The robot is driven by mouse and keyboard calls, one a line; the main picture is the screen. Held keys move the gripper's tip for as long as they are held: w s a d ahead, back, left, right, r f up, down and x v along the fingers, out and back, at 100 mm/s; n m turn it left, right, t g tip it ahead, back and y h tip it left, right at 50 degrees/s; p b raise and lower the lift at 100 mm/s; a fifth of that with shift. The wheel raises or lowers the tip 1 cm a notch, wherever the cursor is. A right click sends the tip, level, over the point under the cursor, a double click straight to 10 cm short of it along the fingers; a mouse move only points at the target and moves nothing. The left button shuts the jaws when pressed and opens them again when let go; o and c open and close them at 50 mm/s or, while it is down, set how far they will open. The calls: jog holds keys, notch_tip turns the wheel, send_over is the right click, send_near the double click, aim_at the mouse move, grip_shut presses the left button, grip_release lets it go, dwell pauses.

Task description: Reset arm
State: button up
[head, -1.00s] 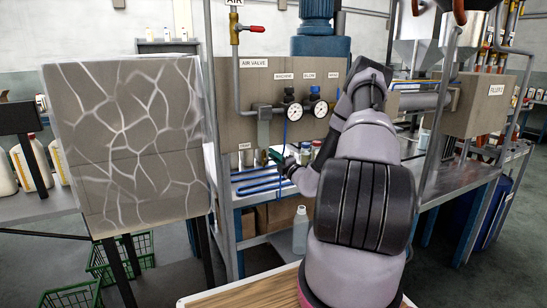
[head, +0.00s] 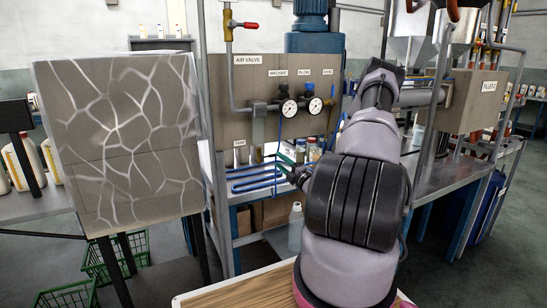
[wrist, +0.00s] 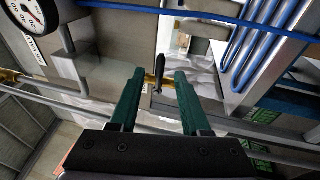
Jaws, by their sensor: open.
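My gripper (wrist: 158,100) shows in the wrist view with its two green fingers apart and nothing between them. Behind the gap, a small dark lever (wrist: 158,70) on a brass fitting shows, apart from the fingers as far as I can tell. In the head view my arm reaches forward to the machine bench, and the green fingertips (head: 284,161) show small beside the blue tubing. Part of the gripper is hidden behind my arm there.
The air valve panel (head: 228,100) with two gauges (head: 315,106) stands behind my arm. Blue tubing (head: 250,178) lies left of the gripper. A grey patterned box (head: 125,140) stands at left. A clear bottle (head: 296,228) stands below. Green baskets (head: 70,296) are on the floor.

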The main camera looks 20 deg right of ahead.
jog(key=shift+v, duration=1.2)
jog(key=shift+r, duration=0.1)
jog(key=s+a+r+n+g+y, duration=0.3)
jog(key=a+r+n+g+y, duration=0.3)
jog(key=a+r+n, duration=0.35)
jog(key=s+a+r+n+g+y, duration=0.3)
jog(key=a+r+n+g+y, duration=0.3)
jog(key=a+n, duration=0.5)
jog(key=s+a+r+n+g+h, duration=0.25)
jog(key=s+r+n+h, duration=0.2)
jog(key=s+n, duration=0.4)
jog(key=s+a+r+n+g+h, duration=0.2)
jog(key=s+r+n+g+h, duration=0.25)
jog(key=s+n, duration=0.35)
jog(key=s+d+r+n+t+h, duration=0.5)
jog(key=r+n, duration=0.3)
jog(key=n, duration=0.2)
jog(key=shift+s+t, duration=0.4)
jog(key=shift+t, duration=0.3)
